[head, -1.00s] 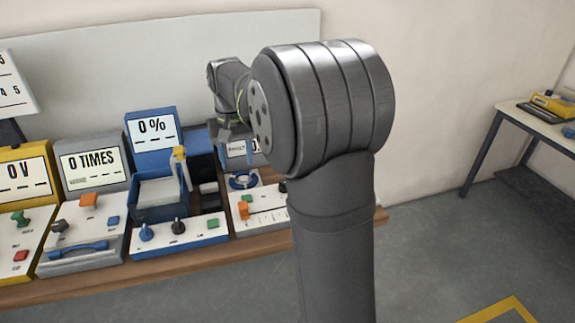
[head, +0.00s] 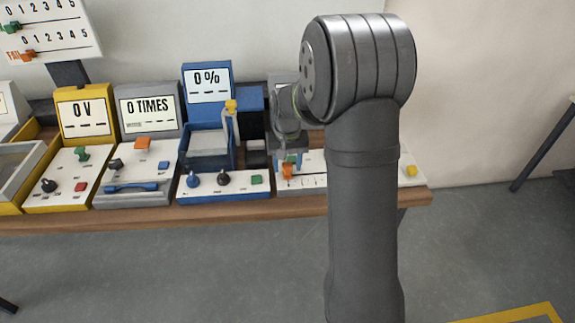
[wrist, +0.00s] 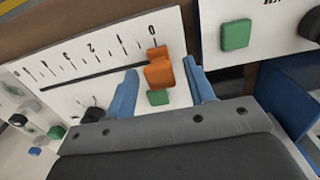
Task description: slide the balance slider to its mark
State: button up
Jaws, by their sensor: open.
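An orange slider knob (wrist: 159,70) sits at the 0 end of a slot on a white panel (wrist: 60,77) in the wrist view. A printed number scale runs along the slot. My gripper (wrist: 164,85) is open, with one blue finger on either side of the knob. A gap shows between the knob and each finger, and I cannot tell whether either touches it. In the head view the orange knob (head: 288,171) is just below my gripper (head: 291,158). The slider's name and its mark are not readable.
A small green button (wrist: 157,97) lies between the fingers, close to the knob. A neighbouring blue unit has another green button (wrist: 236,35) and a black knob (head: 224,177). A yellow button (head: 411,171) is at the panel's right. The bench edge (head: 240,208) runs in front.

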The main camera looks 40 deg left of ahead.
jog(key=shift+f, duration=0.4)
grip_shut()
jog(key=w+d, duration=1.4)
jog(key=shift+w+d, duration=0.25)
jog(key=shift+r, duration=0.1)
grip_release()
jog(key=shift+w+d, duration=0.1)
